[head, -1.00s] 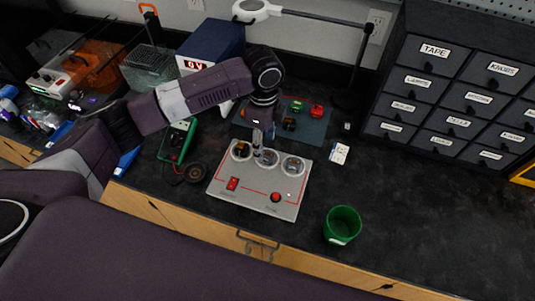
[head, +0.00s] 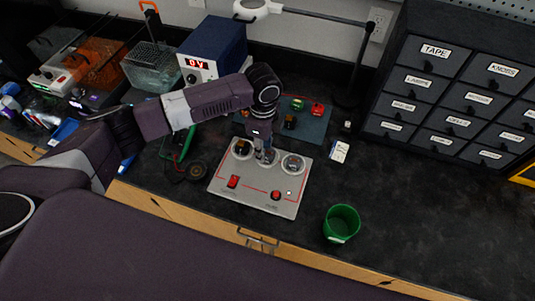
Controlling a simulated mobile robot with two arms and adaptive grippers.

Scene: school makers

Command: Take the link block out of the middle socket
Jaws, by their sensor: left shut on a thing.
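A grey panel (head: 225,193) lies on the dark bench with three round sockets in a row along its back. The middle socket (head: 272,165) is largely covered by my left gripper (head: 266,155), which points down into it. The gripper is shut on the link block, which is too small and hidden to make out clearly. I cannot tell whether the block is seated or lifted. The left socket (head: 241,149) holds a dark and amber block. The right socket (head: 293,163) shows a pale round rim. My right gripper is not in view.
A red switch (head: 233,181) and a red button (head: 275,195) sit on the panel's front. A green cup (head: 341,223) stands to the right. A blue-grey mat (head: 312,129) with small blocks lies behind. The bench right of the cup is clear.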

